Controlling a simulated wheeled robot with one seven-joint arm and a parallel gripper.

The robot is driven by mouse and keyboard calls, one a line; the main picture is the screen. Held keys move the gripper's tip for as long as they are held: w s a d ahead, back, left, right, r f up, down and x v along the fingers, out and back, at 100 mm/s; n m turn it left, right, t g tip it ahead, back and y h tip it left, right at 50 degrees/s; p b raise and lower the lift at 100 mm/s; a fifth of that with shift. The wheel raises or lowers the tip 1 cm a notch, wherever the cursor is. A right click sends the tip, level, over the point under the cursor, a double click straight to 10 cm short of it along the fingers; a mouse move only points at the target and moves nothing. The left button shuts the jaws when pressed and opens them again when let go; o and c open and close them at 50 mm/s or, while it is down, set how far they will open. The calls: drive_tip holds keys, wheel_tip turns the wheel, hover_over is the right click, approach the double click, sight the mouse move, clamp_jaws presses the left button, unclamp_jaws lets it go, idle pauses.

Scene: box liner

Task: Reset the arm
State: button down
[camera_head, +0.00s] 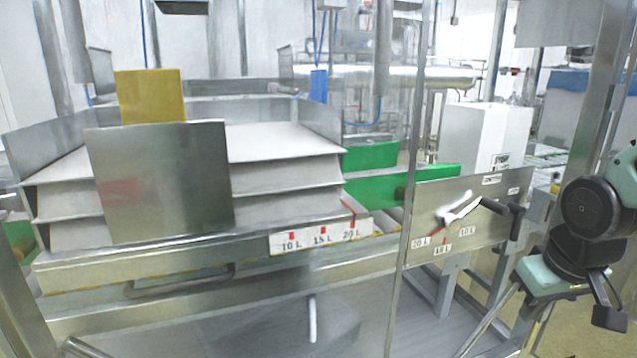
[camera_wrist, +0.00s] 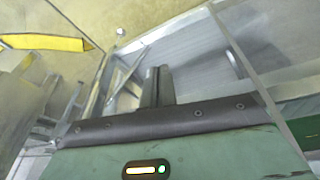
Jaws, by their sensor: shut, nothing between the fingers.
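My gripper (camera_wrist: 158,86) shows in the wrist view as two dark grey fingers side by side and shut, with nothing between them. They rise from a dark padded edge above a green housing with a lit indicator. In the head view my green and black arm is folded at the right edge. I cannot make out the fingertips clearly there. The fingers seem clear of the machine frame, though the wrist view is tilted and their distance from the metal behind is hard to tell.
A steel machine holds stacked white box flaps (camera_head: 285,141) on the left. A metal plate with a lever (camera_head: 462,207) and litre marks stands between it and my arm. A vertical steel post (camera_head: 592,110) rises close to my arm. Yellow floor (camera_wrist: 125,15) shows in the wrist view.

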drive_tip(key=s+a+n+g+y, duration=0.1)
drive_tip(key=s+a+n+g, duration=0.4)
drive_tip(key=s+a, duration=1.3)
wheel_tip(320, 180, up, 24)
drive_tip(key=w+n+t+p, duration=0.1)
drive_tip(key=p, duration=2.2)
drive_tip(key=shift+w+a+n+t+p, duration=0.3)
drive_tip(key=shift+a+t, duration=0.05)
drive_tip(key=shift+t, duration=0.05)
drive_tip(key=shift+f, duration=0.2)
